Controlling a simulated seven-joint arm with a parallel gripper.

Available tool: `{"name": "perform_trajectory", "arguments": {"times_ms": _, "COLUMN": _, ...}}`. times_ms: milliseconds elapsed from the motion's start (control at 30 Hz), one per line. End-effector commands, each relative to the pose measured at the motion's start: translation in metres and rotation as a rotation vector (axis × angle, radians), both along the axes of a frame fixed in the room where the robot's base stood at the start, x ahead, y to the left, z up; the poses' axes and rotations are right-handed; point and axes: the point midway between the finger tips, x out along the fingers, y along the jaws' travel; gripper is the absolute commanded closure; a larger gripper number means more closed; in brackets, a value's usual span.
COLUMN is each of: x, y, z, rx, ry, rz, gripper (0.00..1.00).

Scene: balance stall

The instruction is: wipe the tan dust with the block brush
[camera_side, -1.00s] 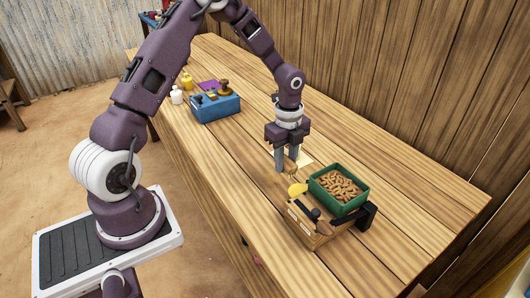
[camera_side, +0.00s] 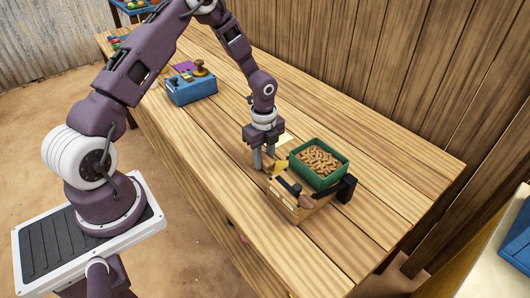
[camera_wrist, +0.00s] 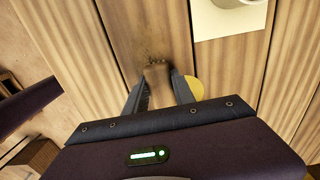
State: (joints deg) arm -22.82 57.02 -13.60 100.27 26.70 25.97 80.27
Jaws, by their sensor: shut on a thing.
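My gripper (camera_side: 263,163) is low over the wooden table, just left of the wooden crate. Its fingers are shut on a small brown block, the block brush (camera_wrist: 157,74), which shows blurred between the fingertips in the wrist view. In the side view the fingers partly hide it. A patch of fine brownish specks, the dust (camera_wrist: 152,49), lies on the table plank just beyond the brush. I cannot tell whether the bristles touch the table.
A wooden crate (camera_side: 284,205) with dark-handled items stands close by, with a green tray (camera_side: 341,174) of brown pieces beside it. A yellow thing (camera_wrist: 195,88) is right beside the fingers. A pale card (camera_wrist: 205,25) lies behind. A blue box (camera_side: 194,93) stands farther left.

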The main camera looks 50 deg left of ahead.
Motion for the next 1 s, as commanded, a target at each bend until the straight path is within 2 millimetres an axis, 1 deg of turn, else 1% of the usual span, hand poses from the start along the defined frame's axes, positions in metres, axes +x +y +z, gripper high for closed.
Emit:
{"name": "perform_trajectory", "arguments": {"times_ms": 133, "x": 0.0, "y": 0.015, "z": -0.004, "rx": 0.0, "ry": 0.0, "rz": 0.003, "gripper": 1.0}}
{"name": "perform_trajectory", "arguments": {"times_ms": 1000, "x": 0.0, "y": 0.094, "z": -0.003, "rx": 0.001, "ry": -0.001, "rz": 0.002, "gripper": 1.0}}
